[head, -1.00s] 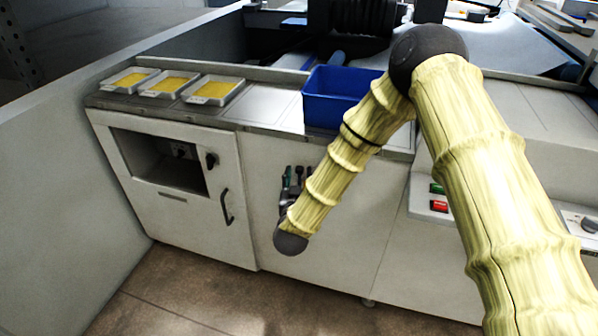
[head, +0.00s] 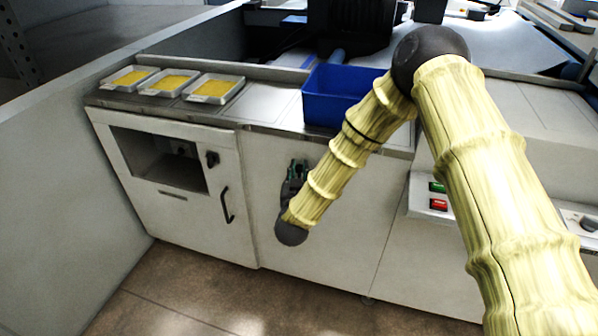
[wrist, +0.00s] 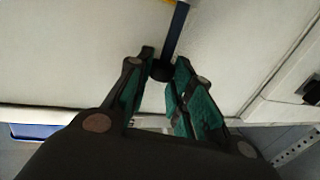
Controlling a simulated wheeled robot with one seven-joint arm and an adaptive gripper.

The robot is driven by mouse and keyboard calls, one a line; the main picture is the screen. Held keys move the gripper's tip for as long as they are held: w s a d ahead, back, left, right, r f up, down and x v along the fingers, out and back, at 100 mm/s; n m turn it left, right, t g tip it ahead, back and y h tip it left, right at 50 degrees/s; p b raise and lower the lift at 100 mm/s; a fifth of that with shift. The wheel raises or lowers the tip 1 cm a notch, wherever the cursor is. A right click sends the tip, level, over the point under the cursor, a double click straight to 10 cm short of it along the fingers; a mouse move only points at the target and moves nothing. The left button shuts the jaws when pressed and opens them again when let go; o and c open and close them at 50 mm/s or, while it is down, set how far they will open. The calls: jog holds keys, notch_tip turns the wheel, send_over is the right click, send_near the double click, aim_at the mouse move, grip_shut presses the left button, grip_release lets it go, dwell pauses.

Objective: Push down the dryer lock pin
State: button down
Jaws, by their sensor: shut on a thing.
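A dark blue rod (wrist: 177,30) with a black knob (wrist: 161,71) shows against the white panel in the wrist view; it looks like the lock pin. A bit of yellow shows at the top edge beside the rod. My gripper (wrist: 165,62) has its green-padded fingers on either side of the knob and is shut on it. In the head view my gripper (head: 297,168) is at the white middle panel, right of the dryer door (head: 185,222). There the pin is hidden behind my fingers and wrist.
The door has a black handle (head: 227,205) and a dark knob (head: 212,159). A blue bin (head: 331,100) and several trays of yellow material (head: 213,90) stand on the counter above. Green and red buttons (head: 438,204) are at the right. The floor in front is clear.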

jog(key=shift+s+f+b, duration=0.1)
jog(key=shift+f+b, duration=1.35)
jog(key=shift+f, duration=1.35)
jog(key=c, duration=1.3)
grip_release()
jog(key=shift+f, duration=0.1)
jog(key=shift+o, duration=0.2)
jog(key=s+a, duration=0.1)
jog(key=s, duration=1)
jog(key=shift+s, duration=0.4)
